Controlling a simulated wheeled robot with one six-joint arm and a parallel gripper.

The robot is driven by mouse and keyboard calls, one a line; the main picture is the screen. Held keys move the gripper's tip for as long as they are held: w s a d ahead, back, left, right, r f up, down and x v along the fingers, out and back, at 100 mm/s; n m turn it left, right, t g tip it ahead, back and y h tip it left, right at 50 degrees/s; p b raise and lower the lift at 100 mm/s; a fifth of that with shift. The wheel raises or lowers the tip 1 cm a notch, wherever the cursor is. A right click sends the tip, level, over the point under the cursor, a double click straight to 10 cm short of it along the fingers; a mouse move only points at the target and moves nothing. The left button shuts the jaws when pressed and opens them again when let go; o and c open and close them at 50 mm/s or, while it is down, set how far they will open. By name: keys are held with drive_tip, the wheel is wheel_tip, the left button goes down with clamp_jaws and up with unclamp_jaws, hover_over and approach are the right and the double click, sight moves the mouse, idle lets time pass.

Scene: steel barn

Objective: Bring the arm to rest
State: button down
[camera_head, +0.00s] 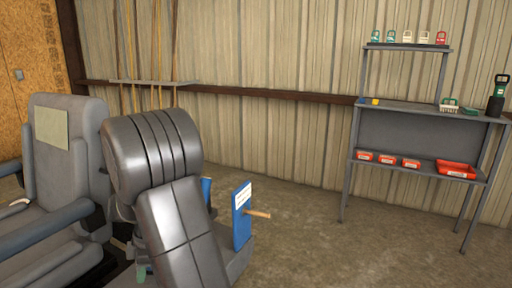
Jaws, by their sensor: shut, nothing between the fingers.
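My arm shows as large grey links (165,190) in the left foreground, folded with a rounded joint at the top. My gripper is not in view, so its fingers cannot be seen. The arm hides part of what stands behind it, including part of a grey seat (60,160) with armrests on the left.
A blue upright panel (242,225) with a white label and a wooden handle (258,214) stands right of the arm. A grey workbench (410,110) with red bins (455,170) stands against the wall on the right. Long poles (150,60) lean at the back. The middle floor is clear.

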drive_tip(key=a+m, duration=0.1)
drive_tip(key=m, duration=0.1)
drive_tip(key=m+t, duration=0.1)
drive_tip(key=shift+a+m+y+p, duration=0.3)
drive_tip(key=shift+a+m+p, duration=0.05)
drive_tip(key=shift+m+p, duration=0.05)
drive_tip(key=m, duration=0.1)
drive_tip(key=a+m+t, duration=0.1)
drive_tip(key=m, duration=0.1)
drive_tip(key=shift+w+a+p, duration=0.15)
drive_tip(key=shift+p, duration=0.15)
drive_tip(key=shift+w+a+m+p, duration=0.15)
drive_tip(key=shift+a+m+p, duration=0.15)
drive_tip(key=shift+m+p, duration=0.3)
drive_tip(key=shift+w+a+m+t+p, duration=0.2)
drive_tip(key=shift+a+m+t+p, duration=0.15)
drive_tip(key=shift+m, duration=0.25)
drive_tip(key=shift+d+f, duration=0.1)
drive_tip(key=shift+f, duration=0.05)
